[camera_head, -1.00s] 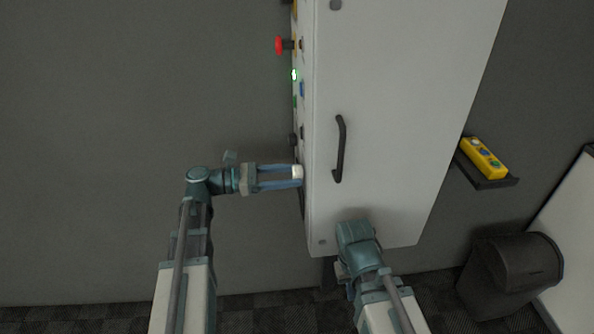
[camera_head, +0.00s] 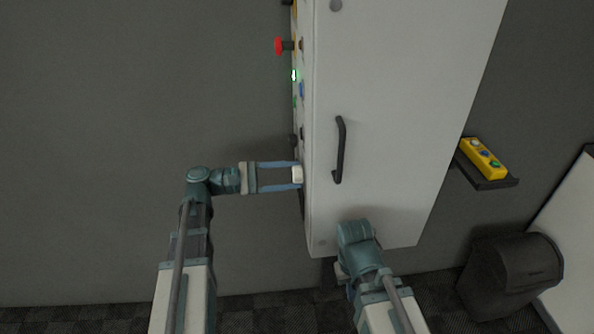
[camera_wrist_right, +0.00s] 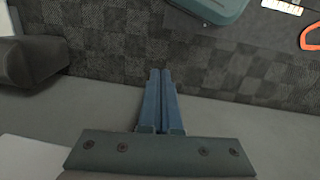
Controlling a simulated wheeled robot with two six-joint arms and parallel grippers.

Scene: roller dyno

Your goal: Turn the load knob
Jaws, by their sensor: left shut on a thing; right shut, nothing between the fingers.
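The load knob (camera_head: 298,174) is a small pale cylinder on the narrow left side of the light grey cabinet (camera_head: 400,100), low in the column of controls. My left gripper (camera_head: 293,175) reaches it from the left, with its two blue fingers on either side of the knob and shut on it. The knob's marking cannot be made out. My right gripper's fingers are hidden in the head view. In the right wrist view the right gripper (camera_wrist_right: 160,72) is shut and empty, above the floor, away from the knob.
Above the knob are a red mushroom button (camera_head: 279,46), a green light (camera_head: 294,75) and dark knobs. A black handle (camera_head: 340,150) is on the cabinet's front. A yellow button box (camera_head: 483,158) sits on a shelf to the right, above a dark bin (camera_head: 510,275).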

